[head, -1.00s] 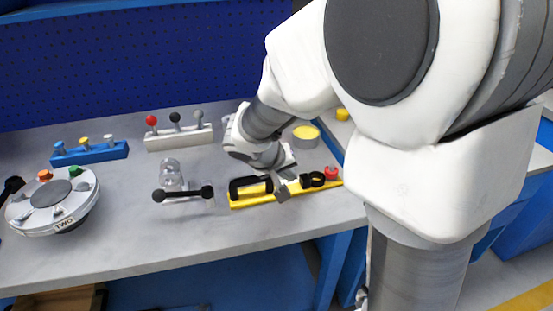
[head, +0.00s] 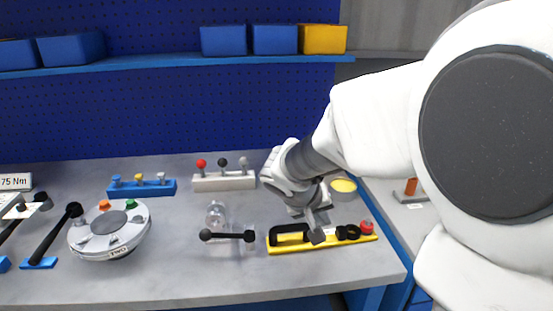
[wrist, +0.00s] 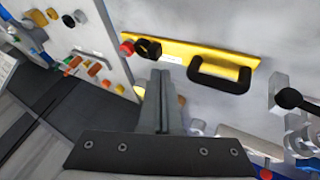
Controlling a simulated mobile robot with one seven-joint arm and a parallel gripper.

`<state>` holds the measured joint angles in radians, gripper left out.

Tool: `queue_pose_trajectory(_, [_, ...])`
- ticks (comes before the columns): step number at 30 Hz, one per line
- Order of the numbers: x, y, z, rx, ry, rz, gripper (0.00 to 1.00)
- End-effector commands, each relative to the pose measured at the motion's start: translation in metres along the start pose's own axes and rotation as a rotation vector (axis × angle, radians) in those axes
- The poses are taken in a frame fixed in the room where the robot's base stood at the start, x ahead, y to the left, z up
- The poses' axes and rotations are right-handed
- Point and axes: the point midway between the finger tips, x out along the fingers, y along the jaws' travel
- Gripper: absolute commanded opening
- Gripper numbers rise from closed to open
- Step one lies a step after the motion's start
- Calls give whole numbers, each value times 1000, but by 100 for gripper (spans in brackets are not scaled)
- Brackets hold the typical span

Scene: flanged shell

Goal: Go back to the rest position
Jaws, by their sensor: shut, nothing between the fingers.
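My gripper (head: 317,236) is shut and empty. In the head view its tips appear in front of the yellow bar (head: 325,242), between the bar's black handle (head: 290,228) and its black rings (head: 347,232). In the wrist view the closed fingers (wrist: 161,100) stand side by side with nothing between them. There the yellow bar (wrist: 200,58) lies beyond the fingertips, and I see no contact. My arm reaches in from the right of the head view and hides part of the bench.
A grey round fixture (head: 110,245), a clear dome (head: 215,213), a black-ended bar (head: 228,236), a white knob rack (head: 224,182), a blue knob rack (head: 142,188) and a yellow-topped can (head: 343,189) stand on the bench. The blue shelf (head: 180,64) is above. The bench's front strip is bare.

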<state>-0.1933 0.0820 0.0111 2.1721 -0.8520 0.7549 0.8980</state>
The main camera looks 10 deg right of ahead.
Motion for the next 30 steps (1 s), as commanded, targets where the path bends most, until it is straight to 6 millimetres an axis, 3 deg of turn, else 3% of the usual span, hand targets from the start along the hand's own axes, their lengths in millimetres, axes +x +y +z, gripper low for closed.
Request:
queue_pose_trajectory(9, [-64,43,55,48,-42,-126,0])
queue_pose_trajectory(21, [-131,48,129,46,7,-372,0])
queue_pose_trajectory(26, [-151,41,150,30,59,-459,0])
queue_pose_trajectory(30, [-181,55,135,24,57,-466,0])
